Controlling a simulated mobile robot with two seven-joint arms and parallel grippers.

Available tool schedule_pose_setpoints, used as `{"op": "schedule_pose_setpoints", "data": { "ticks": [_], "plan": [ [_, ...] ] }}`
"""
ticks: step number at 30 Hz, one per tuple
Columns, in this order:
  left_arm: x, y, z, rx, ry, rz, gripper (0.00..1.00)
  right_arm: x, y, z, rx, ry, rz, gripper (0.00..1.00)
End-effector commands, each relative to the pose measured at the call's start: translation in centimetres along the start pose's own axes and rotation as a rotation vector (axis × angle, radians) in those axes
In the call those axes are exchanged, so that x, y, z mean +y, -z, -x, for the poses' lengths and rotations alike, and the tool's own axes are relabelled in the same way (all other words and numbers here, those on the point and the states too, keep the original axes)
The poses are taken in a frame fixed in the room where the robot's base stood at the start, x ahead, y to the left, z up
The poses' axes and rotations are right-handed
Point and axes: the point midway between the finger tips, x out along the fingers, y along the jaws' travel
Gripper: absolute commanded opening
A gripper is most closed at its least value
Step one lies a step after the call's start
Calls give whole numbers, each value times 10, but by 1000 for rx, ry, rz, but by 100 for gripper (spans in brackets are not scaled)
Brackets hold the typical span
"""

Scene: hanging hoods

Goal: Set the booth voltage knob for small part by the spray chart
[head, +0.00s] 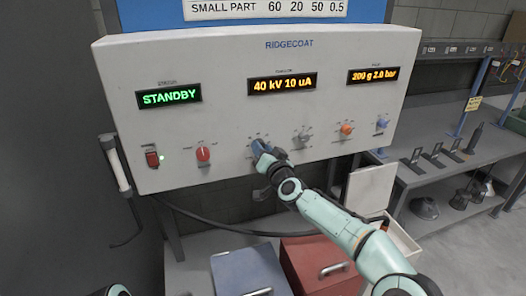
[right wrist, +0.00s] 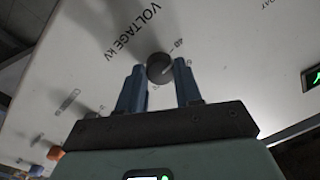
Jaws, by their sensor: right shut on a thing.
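The grey booth panel marked RIDGECOAT (head: 225,75) shows STANDBY in green on its left display (head: 169,97). Its middle display (head: 282,84) reads 40 kV 10 uA. The spray chart (head: 265,9) above has a row "SMALL PART 60 20 50 0.5"; its upper part is out of view. My right gripper (head: 262,149) is at the panel's lower middle and hides the voltage knob in the head view. In the right wrist view the dark round voltage knob (right wrist: 160,68) sits between the two blue fingers, beside "VOLTAGE kV" and a 40 mark. My left gripper is not in view.
Other panel controls are a red knob (head: 203,154), a grey knob (head: 301,138), an orange knob (head: 346,129), a blue knob (head: 382,122) and a red switch (head: 152,158). A blue box (head: 250,272) and a red box (head: 314,262) stand below. A shelf (head: 450,165) with parts is right.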

Motion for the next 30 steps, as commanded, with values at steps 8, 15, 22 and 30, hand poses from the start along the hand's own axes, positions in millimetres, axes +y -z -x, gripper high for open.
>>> {"op": "schedule_pose_setpoints", "data": {
  "ticks": [8, 15, 22, 30],
  "plan": [
    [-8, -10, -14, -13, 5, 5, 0, 1, 0, 1, 17, 5, -236, 4],
    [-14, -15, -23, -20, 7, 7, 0, 0, 0, 1, 29, 12, -465, 4],
    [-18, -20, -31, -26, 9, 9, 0, 0, 0, 0, 40, 18, -684, 4],
    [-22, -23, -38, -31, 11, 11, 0, 0, 0, 0, 54, 24, -940, 4]
  ]
}}
